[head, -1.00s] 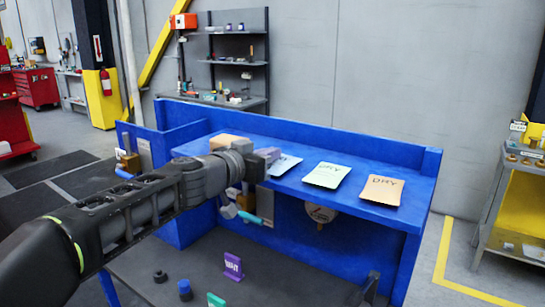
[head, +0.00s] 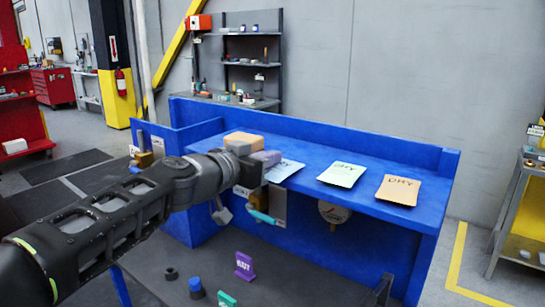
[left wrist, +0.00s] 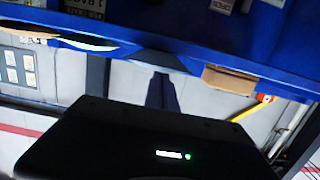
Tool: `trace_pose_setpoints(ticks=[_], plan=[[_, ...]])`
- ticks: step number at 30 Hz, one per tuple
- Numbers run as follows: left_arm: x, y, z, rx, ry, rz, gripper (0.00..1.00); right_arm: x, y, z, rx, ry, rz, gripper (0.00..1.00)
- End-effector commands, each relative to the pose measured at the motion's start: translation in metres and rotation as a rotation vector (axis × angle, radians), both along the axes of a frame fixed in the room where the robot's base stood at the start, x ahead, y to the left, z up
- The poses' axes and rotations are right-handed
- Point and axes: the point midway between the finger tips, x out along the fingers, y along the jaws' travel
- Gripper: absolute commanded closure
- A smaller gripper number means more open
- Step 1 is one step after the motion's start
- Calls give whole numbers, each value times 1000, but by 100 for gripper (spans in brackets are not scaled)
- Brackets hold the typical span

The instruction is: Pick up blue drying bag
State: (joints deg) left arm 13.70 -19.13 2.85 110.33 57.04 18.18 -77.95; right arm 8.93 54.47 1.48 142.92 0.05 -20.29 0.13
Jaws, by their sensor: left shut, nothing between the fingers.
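The light blue drying bag (head: 286,171) lies on the blue shelf near its front edge, left of the other bags in the head view. Part of it is hidden behind my left gripper (head: 268,158). In the left wrist view, the bag's dark front edge (left wrist: 158,60) sticks out past the shelf edge. My left gripper's fingers (left wrist: 162,90) point towards that edge, just short of it or under it; I cannot tell whether they touch. The left gripper is shut and empty. My right gripper is not in view.
A pale green bag (head: 342,174) and a tan bag (head: 398,190) lie farther right on the shelf (head: 330,155). A tan box (head: 243,140) sits behind my left wrist. Purple (head: 244,265) and green (head: 227,299) signs stand on the lower table.

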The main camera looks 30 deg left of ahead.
Motion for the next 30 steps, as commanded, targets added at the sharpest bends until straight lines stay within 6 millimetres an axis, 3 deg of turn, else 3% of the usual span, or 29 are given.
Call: trace_pose_setpoints(ticks=[9, 24, 30], plan=[[6, 1, 8, 0, 2, -1, 100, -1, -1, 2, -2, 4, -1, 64], [-93, 15, 6, 1, -3, 1, 100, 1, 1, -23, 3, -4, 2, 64], [-113, 18, 7, 0, -1, 0, 100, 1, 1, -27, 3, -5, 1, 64]])
